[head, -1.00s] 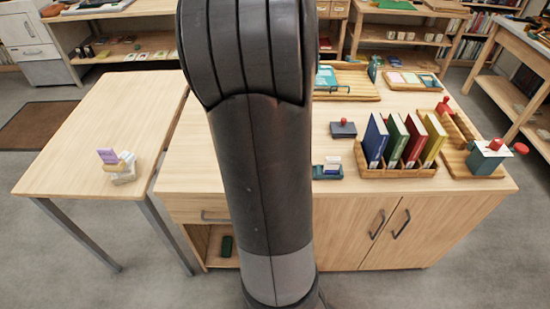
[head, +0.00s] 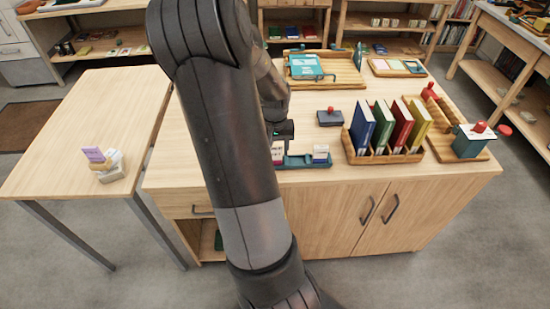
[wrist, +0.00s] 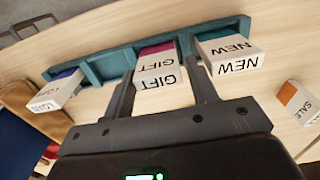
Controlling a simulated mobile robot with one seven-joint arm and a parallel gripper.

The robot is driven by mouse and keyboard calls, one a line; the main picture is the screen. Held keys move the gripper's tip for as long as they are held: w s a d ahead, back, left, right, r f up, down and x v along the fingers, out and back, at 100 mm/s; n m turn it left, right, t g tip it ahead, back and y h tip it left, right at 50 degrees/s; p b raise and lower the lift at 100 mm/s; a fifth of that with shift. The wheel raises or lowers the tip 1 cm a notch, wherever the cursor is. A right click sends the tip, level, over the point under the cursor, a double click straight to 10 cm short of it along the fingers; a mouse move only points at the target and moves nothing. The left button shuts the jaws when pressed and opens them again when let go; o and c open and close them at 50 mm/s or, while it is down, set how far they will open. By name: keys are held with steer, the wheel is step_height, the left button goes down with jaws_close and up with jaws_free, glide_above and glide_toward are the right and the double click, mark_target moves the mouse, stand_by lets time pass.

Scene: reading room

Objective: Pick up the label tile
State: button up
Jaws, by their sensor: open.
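A teal rack (wrist: 97,70) on the wooden counter holds label tiles; it also shows in the head view (head: 300,162). In the wrist view the white GIFT tile (wrist: 158,67), with a magenta band, stands between the fingers of my open gripper (wrist: 161,64). The fingers flank it, and I cannot tell whether either touches it. To its right is the NEW tile (wrist: 230,52) with a green band. At the left is a blue-banded tile (wrist: 56,92), its lettering hard to read. A SALE tile (wrist: 303,102) with an orange band sits apart at the right edge.
In the head view a wooden book rack (head: 385,158) holds upright coloured books right of the teal rack. A dark stamp pad (head: 330,118) lies behind it. A side table (head: 75,130) at the left carries a small holder with a purple card (head: 95,155).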

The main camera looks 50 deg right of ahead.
mark_target(277, 148)
steer(key=shift+f, duration=0.8)
steer(key=c, duration=0.7)
steer(key=shift+c, duration=0.3)
steer(key=shift+r, duration=0.55)
steer(key=r, duration=0.3)
steer(key=shift+s+d+r, duration=0.2)
steer(key=shift+s+r, duration=0.15)
steer(key=s+d+r, duration=0.3)
steer(key=s+r, duration=0.3)
steer(key=s, duration=0.4)
steer(key=shift+s+r, duration=0.15)
steer(key=shift+s, duration=0.1)
